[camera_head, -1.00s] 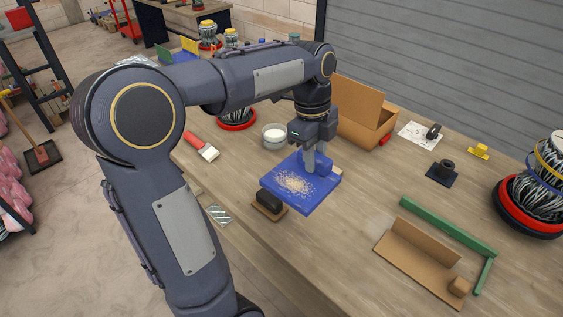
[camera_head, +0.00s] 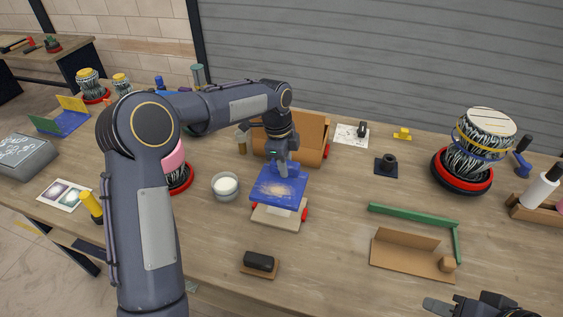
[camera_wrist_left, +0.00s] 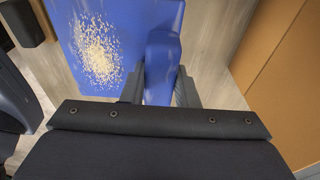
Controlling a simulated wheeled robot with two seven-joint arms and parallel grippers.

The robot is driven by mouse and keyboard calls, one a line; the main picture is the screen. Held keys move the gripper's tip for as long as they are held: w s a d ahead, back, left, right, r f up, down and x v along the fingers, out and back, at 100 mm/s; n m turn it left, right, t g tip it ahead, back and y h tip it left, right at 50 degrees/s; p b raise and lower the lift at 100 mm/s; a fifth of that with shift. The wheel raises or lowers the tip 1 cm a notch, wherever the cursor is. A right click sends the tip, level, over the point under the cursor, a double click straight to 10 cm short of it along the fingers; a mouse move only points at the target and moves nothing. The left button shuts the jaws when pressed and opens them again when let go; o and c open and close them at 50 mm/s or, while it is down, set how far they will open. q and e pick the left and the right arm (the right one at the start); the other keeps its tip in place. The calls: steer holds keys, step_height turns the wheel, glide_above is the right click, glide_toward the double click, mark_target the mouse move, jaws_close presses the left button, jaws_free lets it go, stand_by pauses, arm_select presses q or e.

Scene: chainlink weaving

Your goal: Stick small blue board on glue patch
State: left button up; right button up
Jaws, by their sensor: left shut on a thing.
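A small blue board (camera_head: 270,193) with a pale grainy patch (camera_head: 282,188) on its face is in the middle of the head view. My left gripper (camera_head: 283,171) is over its far part, shut on an upright blue part. In the left wrist view this blue part (camera_wrist_left: 162,60) is between the fingers, beside the board's grainy face (camera_wrist_left: 98,50). A light brown piece (camera_head: 274,217) with red ends shows below the board; I cannot tell whether they touch. My right gripper (camera_head: 462,306) is partly in view at the bottom right; its jaws are unclear.
A bowl of white stuff (camera_head: 225,186) stands left of the board, and an open cardboard box (camera_head: 312,135) behind it. A black-topped brush (camera_head: 260,262) lies in front. A green bar (camera_head: 410,214) and folded cardboard (camera_head: 408,260) lie to the right.

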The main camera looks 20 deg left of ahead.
mark_target(285, 184)
arm_select(q)
steer(key=shift+a+f, duration=0.1)
steer(key=shift+f+b, duration=2.6)
steer(key=shift+f, duration=1.45)
steer(key=shift+f, duration=0.15)
steer(key=o, duration=1.1)
steer(key=r, duration=0.4)
steer(key=a+r+b, duration=0.1)
steer(key=r, duration=0.1)
steer(key=shift+r, duration=0.9)
